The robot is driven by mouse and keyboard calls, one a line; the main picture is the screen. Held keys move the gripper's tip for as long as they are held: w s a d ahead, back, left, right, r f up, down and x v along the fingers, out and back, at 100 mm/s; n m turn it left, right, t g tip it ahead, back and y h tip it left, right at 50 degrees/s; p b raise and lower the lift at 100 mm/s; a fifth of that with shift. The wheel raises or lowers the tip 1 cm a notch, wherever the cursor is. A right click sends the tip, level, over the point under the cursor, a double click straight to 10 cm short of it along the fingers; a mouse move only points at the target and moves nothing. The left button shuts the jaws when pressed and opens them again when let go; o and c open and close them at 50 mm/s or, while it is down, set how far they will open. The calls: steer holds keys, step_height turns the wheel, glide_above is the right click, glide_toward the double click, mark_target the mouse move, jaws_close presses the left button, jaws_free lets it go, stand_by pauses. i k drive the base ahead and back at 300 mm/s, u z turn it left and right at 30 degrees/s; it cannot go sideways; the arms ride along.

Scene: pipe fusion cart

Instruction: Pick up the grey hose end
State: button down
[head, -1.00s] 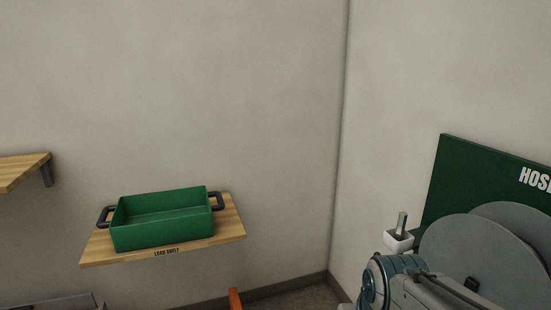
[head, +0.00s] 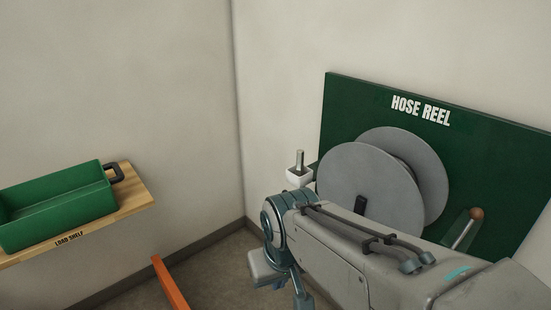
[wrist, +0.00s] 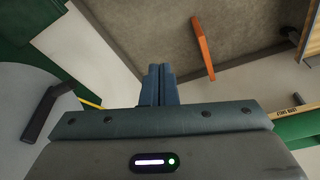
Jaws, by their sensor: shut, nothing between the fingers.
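A short grey cylindrical end (head: 299,160) stands upright in a small white cup (head: 298,177) beside the hose reel in the head view; I take it for the grey hose end, but no hose shows on it. My gripper (wrist: 157,72) is shut and empty in the wrist view, its two fingers together over open floor. The grey hose end cannot be made out in the wrist view. My arm covers the lower right of the head view.
The hose reel (head: 362,190) has grey discs on a green board (head: 345,105), with a wooden-knobbed crank (head: 476,214) at right. A green bin (head: 60,210) sits on the load shelf (head: 135,199). An orange bar (head: 170,287) rises near the floor; it also shows in the wrist view (wrist: 203,45).

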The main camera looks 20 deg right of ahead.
mark_target(298, 170)
steer(key=u, duration=1.1)
steer(key=i, duration=1.05)
steer(key=z, duration=2.5)
